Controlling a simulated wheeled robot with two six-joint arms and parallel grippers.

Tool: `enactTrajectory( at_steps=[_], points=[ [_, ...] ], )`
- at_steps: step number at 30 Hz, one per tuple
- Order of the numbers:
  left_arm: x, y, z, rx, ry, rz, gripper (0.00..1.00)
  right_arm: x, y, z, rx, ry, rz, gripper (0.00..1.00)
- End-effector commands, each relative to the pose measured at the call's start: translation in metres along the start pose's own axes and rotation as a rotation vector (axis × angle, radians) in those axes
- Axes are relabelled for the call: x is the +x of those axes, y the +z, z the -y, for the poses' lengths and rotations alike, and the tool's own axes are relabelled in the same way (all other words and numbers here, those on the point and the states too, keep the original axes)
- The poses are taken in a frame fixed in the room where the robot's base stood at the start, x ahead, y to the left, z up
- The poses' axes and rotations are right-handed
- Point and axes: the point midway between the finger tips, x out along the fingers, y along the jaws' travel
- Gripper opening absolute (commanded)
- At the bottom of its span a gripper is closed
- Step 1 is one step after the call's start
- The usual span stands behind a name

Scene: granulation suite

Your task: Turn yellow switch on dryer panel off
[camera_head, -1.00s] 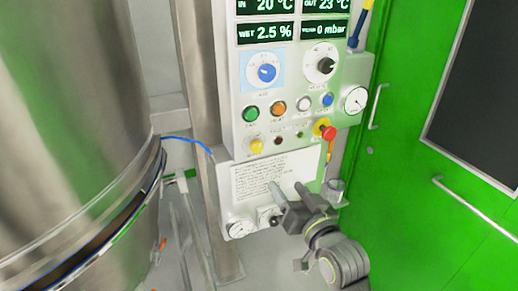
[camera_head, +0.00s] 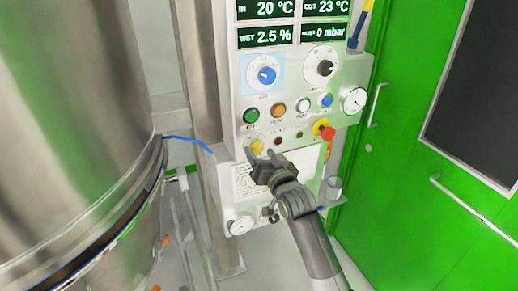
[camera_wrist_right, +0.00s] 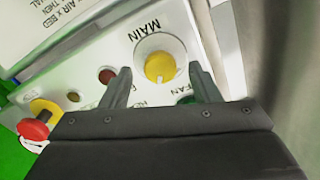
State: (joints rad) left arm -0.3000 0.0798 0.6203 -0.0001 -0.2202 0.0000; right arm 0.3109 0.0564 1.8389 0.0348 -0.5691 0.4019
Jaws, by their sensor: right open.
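The yellow switch (camera_head: 257,147) is a round knob at the lower left of the dryer panel (camera_head: 345,75). In the right wrist view the yellow switch (camera_wrist_right: 160,67) sits under the label "MAIN", between my fingers and beyond their tips. My right gripper (camera_head: 261,153) is open in front of the knob, its fingers either side of it in the picture. The right wrist view also shows the open right gripper (camera_wrist_right: 162,85); I see no clear contact with the knob. My left gripper is not in view.
A red emergency knob on a yellow base (camera_head: 325,131) is to the right. Green (camera_head: 251,115), orange (camera_head: 278,110) and blue (camera_head: 327,100) buttons sit above. A blue dial (camera_head: 264,73) is higher. A steel vessel (camera_head: 75,110) stands left, a green door (camera_head: 430,190) right.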

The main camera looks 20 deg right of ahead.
Motion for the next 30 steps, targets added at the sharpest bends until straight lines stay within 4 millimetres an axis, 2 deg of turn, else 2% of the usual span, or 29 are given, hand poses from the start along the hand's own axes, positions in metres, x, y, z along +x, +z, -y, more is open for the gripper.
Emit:
enactTrajectory(
  at_steps=[6,17,27,30],
  points=[
    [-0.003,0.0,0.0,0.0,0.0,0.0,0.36,0.017,-0.001,0.0,0.0,0.0,0.0,0.56],
    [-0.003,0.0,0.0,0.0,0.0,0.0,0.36,0.02,0.0,0.0,0.001,0.0,-0.001,0.56],
    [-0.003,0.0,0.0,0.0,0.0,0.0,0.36,0.02,0.0,0.0,0.001,0.0,0.0,0.12],
    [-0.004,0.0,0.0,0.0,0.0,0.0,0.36,0.02,0.0,0.0,-0.001,0.0,0.0,0.11]
  ],
)
